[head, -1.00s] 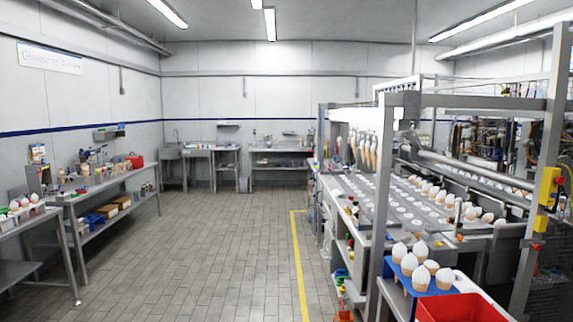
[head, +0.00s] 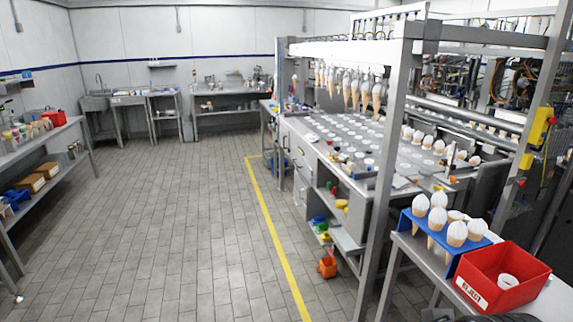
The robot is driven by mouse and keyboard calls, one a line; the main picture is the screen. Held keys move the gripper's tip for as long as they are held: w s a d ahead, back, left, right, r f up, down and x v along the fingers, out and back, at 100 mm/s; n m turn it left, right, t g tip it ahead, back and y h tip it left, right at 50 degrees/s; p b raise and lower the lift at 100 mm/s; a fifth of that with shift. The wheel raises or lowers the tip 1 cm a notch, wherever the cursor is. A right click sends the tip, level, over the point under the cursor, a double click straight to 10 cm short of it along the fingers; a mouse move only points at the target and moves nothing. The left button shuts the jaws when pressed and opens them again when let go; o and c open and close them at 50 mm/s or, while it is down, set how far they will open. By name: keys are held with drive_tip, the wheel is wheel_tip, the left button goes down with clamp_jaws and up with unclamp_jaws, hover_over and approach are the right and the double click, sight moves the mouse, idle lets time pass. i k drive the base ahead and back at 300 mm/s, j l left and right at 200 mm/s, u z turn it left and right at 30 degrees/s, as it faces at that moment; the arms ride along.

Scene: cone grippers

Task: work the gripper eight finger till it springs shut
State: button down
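A row of several cones (head: 352,88) hangs from the overhead bar of the machine in the head view. The fingers that hold them are too small to tell apart, so I cannot tell which is finger eight or whether any stands open. The machine's bed (head: 340,128) below has rows of round pale openings. My gripper is not recognisable in view; only a dark shape shows at the bottom edge, and I cannot tell what it is.
A steel frame post (head: 388,170) stands before the machine. A blue rack (head: 446,245) of white-topped cones and a red reject bin (head: 503,278) stand on a side table at right. An orange container (head: 327,267) sits low by the machine. Tiled floor at left is clear beside a yellow line (head: 272,228).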

sight(334, 84)
drive_tip(key=i+j+u, duration=0.3)
drive_tip(key=i, duration=0.75)
drive_tip(key=i+j+u, duration=0.1)
drive_tip(key=i+u, duration=0.2)
drive_tip(key=i, duration=0.75)
